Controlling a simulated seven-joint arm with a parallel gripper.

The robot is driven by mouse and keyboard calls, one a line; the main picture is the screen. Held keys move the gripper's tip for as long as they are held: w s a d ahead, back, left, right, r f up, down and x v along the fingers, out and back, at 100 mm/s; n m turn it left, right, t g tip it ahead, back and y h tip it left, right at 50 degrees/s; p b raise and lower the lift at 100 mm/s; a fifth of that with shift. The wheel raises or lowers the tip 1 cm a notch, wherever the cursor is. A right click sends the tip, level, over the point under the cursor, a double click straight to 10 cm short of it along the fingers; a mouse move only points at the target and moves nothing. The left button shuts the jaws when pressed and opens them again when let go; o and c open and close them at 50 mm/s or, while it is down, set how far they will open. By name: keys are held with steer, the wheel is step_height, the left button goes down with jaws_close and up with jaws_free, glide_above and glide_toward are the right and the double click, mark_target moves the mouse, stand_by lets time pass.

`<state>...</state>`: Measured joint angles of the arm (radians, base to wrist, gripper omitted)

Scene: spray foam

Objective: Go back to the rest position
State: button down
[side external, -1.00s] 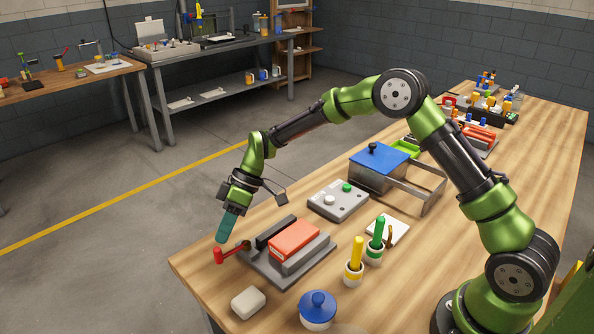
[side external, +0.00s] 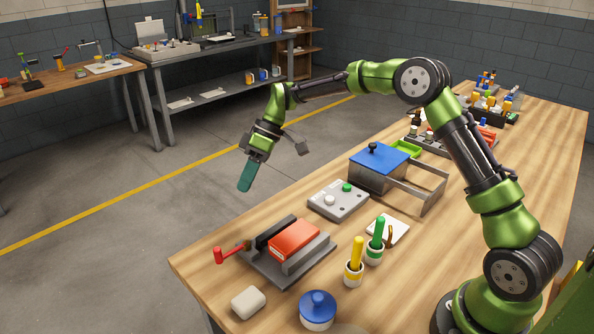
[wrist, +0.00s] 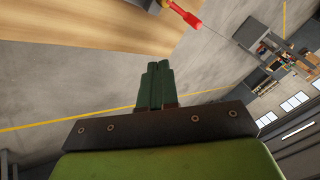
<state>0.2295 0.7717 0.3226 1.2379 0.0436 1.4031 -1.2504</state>
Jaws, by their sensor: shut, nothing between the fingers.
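My gripper (side external: 245,176) hangs in the air beyond the far left edge of the table, above the floor, with its fingers pointing down. Its teal fingers are shut together with nothing between them; they also show closed in the wrist view (wrist: 155,84). The grey vise (side external: 290,262) with a red block (side external: 294,239) in it stands on the table, below and to the right of my gripper. Its red handle (side external: 219,255) sticks out to the left, and the handle's red end also shows at the top of the wrist view (wrist: 190,17). My gripper is clear of it.
On the table (side external: 205,275) are a button box (side external: 338,200), a blue-lidded metal box (side external: 378,170), yellow (side external: 355,262) and green (side external: 376,241) handled tools in holders, a blue-lidded pot (side external: 318,310) and a white block (side external: 248,302). The air around my gripper is free.

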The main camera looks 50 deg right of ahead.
steer(key=s+d+r+m+t+h, duration=0.1)
steer(key=s+d+r+m+t, duration=0.1)
steer(key=s, duration=0.7)
steer(key=s+d+r+m+t+h, duration=0.2)
steer(key=s+r+m, duration=0.3)
steer(key=s, duration=0.5)
steer(key=s+d+r+m+t+h, duration=0.2)
steer(key=s+r+m+t, duration=0.1)
steer(key=s, duration=0.7)
steer(key=shift+d+r+m, duration=0.25)
steer(key=shift+r+m, duration=0.35)
steer(key=shift+m, duration=0.4)
steer(key=shift+s, duration=0.1)
